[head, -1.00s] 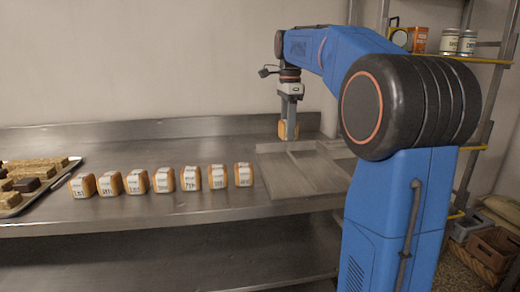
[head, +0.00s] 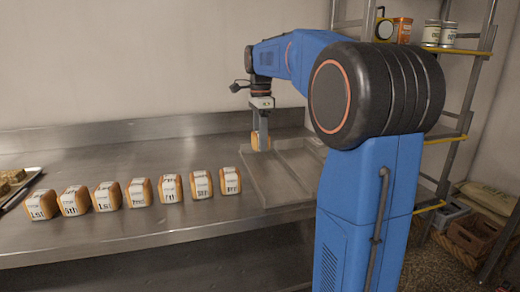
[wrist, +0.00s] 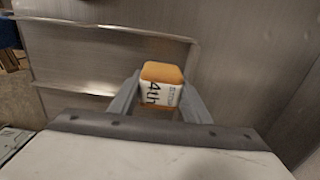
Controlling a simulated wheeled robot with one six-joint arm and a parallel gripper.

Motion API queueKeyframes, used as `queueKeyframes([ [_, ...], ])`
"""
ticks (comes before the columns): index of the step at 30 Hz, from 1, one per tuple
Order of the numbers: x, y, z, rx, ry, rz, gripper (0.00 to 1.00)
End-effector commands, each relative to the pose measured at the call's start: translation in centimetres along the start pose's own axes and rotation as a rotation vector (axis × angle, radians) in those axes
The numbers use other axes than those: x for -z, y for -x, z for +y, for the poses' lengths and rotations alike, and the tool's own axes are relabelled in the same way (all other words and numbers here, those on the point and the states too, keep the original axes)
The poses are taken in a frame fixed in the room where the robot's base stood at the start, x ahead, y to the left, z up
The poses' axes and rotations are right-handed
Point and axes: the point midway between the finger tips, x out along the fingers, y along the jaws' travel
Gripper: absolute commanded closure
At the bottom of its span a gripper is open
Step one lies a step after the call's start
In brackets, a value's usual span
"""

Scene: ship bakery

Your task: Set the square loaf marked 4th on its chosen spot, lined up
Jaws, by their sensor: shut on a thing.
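The square loaf marked 4th (wrist: 161,85) is golden brown with a white label, held between the two fingers of my gripper (wrist: 158,103) in the wrist view. In the head view my gripper (head: 260,132) points down with the loaf (head: 261,142) at its tips. The loaf is near the back left corner of a shallow metal tray (head: 262,190) with a divider. I cannot tell whether the loaf touches the surface below. The chosen spot is not clearly marked in these views.
A row of several labelled loaves (head: 138,192) stands on the steel counter (head: 110,240) left of the metal tray. A dark tray of other baked goods (head: 14,180) is at the far left. A shelf rack (head: 460,50) stands at the right. The counter behind the row is clear.

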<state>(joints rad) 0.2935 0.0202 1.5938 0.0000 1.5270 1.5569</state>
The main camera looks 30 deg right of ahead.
Motion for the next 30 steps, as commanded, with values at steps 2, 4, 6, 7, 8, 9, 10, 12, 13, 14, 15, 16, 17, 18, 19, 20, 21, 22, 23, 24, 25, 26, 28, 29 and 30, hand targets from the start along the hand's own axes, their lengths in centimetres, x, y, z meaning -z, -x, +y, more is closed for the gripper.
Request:
queueKeyframes([
  [2,0.0,-1.0,0.1,-0.002,0.0,0.0,0.79],
  [4,0.0,-2.0,0.1,-0.003,0.0,0.0,0.79],
  [6,0.0,-2.9,0.1,-0.002,0.0,0.0,0.79],
  [7,0.0,-3.2,0.1,-0.002,0.0,0.0,0.79],
  [8,0.0,-3.4,0.1,-0.002,0.0,0.0,0.79],
  [9,0.0,-3.4,0.0,-0.001,0.0,0.0,0.79],
  [10,0.0,-3.5,0.0,-0.001,0.0,0.0,0.79],
  [12,0.0,-3.4,0.0,0.0,0.0,0.0,0.79],
  [13,0.0,-3.4,0.0,0.0,0.0,0.0,0.79],
  [14,0.0,-3.4,0.0,0.0,0.0,0.0,0.79],
  [15,0.0,-3.4,0.0,0.0,0.0,0.0,0.79],
  [16,0.0,-3.5,0.0,-0.001,0.0,0.0,0.79],
  [17,0.0,-3.5,0.0,-0.001,0.0,0.0,0.79],
  [18,0.0,-3.6,0.0,-0.001,0.0,0.0,0.79],
  [19,0.0,-3.7,0.0,-0.001,0.0,0.0,0.79],
  [20,0.0,-3.7,0.0,-0.001,0.0,0.0,0.52],
  [21,0.0,-3.7,0.0,0.0,0.0,0.0,0.49],
  [22,0.0,-3.7,0.0,-0.001,0.0,0.0,0.49],
  [23,0.0,-3.7,0.0,-0.001,0.0,0.0,0.49],
  [24,0.0,-3.7,0.0,-0.001,0.0,0.0,0.49],
  [25,0.0,-3.7,0.0,-0.001,0.0,0.0,0.49],
  [26,0.0,-3.7,0.0,-0.001,0.0,0.0,0.49],
  [28,0.0,-3.7,0.0,-0.001,0.0,0.0,0.49],
  [29,0.0,-3.6,0.0,-0.001,0.0,0.0,0.49],
  [30,0.0,-3.6,0.0,0.0,0.0,0.0,0.49],
])
